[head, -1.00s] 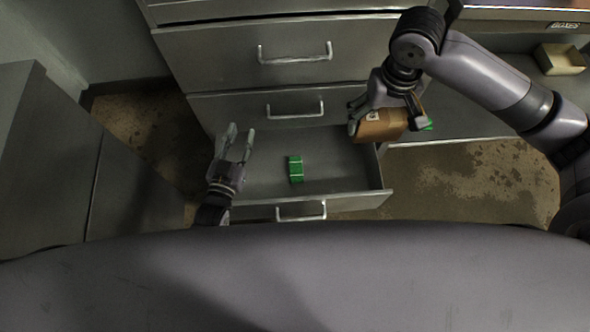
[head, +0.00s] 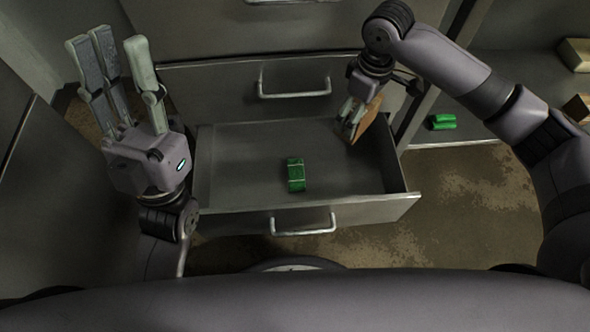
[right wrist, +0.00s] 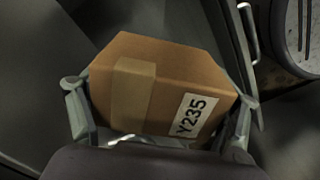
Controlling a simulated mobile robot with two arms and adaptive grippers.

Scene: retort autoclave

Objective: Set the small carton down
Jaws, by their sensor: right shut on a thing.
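The small carton (right wrist: 150,85) is brown with a tape strip and a white label reading Y235 in the right wrist view. My right gripper (right wrist: 160,120) is shut on it, one finger on each side. In the head view the carton (head: 367,118) is tilted and partly hidden by the right gripper (head: 352,118), over the right end of the open drawer (head: 240,165). Whether it touches the drawer I cannot tell. My left gripper (head: 118,75) is open and empty, left of the drawer, with its fingers pointing up in the picture.
A green banded bundle (head: 296,175) lies in the middle of the drawer. Another green item (head: 442,122) lies on a low shelf to the right, with a brown box (head: 578,108) and a pale box (head: 575,54) further right. The drawer has free room on its left.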

